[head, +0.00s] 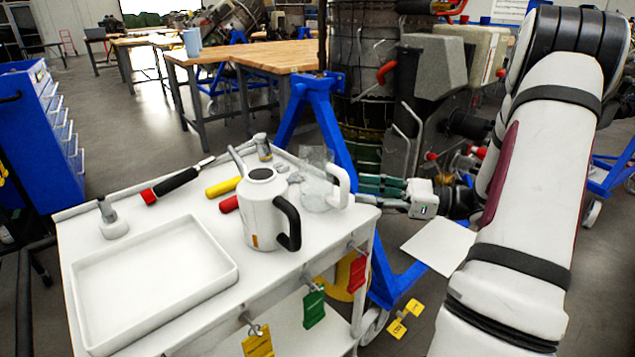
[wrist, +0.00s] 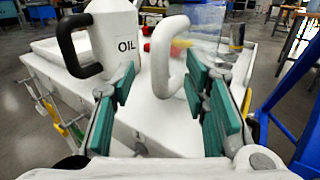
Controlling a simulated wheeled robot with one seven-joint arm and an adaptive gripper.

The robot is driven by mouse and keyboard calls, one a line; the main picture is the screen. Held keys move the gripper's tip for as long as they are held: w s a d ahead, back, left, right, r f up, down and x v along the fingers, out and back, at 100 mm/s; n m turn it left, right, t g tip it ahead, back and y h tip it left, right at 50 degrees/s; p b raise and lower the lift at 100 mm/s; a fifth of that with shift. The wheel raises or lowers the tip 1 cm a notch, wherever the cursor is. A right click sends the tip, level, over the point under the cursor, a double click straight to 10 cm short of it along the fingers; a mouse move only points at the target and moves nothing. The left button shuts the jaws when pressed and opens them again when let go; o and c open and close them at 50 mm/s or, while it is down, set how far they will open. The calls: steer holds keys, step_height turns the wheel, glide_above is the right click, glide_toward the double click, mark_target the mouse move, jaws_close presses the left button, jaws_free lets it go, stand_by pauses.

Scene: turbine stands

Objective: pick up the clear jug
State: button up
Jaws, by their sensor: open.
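The clear jug (head: 316,172) stands on the white cart top, see-through with a white handle facing my gripper. In the wrist view the clear jug (wrist: 207,27) is at the top, and its white handle lies ahead, between the lines of my two fingers. My gripper (head: 372,186) comes in from the right with its green-padded fingers close to the handle. In the wrist view my gripper (wrist: 160,84) is open with nothing clamped; I cannot tell whether a pad touches the handle.
A white oil can (head: 262,212) with a black handle stands just left of the jug. A white tray (head: 230,270), a black-and-red tool (head: 173,184) and a small grey cylinder (head: 263,146) are also on the cart. A blue stand (head: 322,115) rises behind.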

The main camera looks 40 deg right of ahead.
mark_target(344, 206)
steer(key=shift+b+x, duration=0.55)
steer(key=shift+x, duration=2.1)
jaws_close()
